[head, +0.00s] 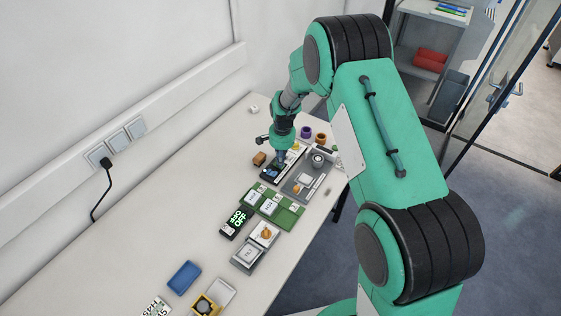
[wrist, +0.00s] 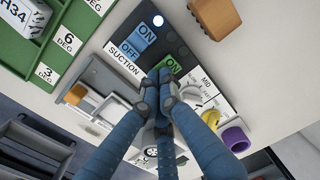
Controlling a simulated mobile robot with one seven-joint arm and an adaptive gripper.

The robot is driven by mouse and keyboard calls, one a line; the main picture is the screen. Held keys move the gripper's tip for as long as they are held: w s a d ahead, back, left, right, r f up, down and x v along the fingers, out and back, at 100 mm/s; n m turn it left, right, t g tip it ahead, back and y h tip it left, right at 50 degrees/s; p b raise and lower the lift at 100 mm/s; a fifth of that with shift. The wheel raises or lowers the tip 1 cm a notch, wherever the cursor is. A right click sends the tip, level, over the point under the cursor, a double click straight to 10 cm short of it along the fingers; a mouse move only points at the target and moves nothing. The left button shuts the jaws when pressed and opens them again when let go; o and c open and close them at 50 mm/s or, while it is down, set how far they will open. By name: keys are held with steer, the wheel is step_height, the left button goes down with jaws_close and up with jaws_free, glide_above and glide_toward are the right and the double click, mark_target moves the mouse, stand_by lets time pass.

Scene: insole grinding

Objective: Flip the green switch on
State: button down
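In the head view my gripper (head: 281,160) points down over the dark panel (head: 268,175).
A white indicator (wrist: 158,20) is lit on the panel. A brown block (wrist: 214,16) and a purple cylinder (wrist: 236,138) are close by. The wall side of the table (head: 190,185) is clear.

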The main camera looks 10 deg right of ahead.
step_height(320, 180, up, 14)
steer(key=p, duration=0.3)
steer(key=shift+s+d, duration=0.25)
steer(key=shift+s+d+f+t+y+b, duration=0.2)
steer(key=shift+t+y+b, duration=0.15)
steer(key=shift+b, duration=1.6)
steer(key=shift+s+r+b, duration=0.1)
steer(key=shift+r+b, duration=0.1)
steer(key=shift+b, duration=0.75)
steer(key=shift+d+r+t, duration=0.1)
steer(key=shift+r+t, duration=0.05)
steer(key=shift+t, duration=0.1)
steer(key=f+b, duration=0.1)
steer(key=f, duration=0.3)
steer(key=w+a+f+b, duration=0.1)
steer(key=f, duration=0.4)
steer(key=f+b, duration=0.1)
steer(key=f, duration=0.3)
steer(key=shift+w+a+f+b, duration=0.35)
steer(key=shift+f+b, duration=0.05)
steer(key=shift+a+p, duration=0.15)
steer(key=shift+p, duration=0.6)
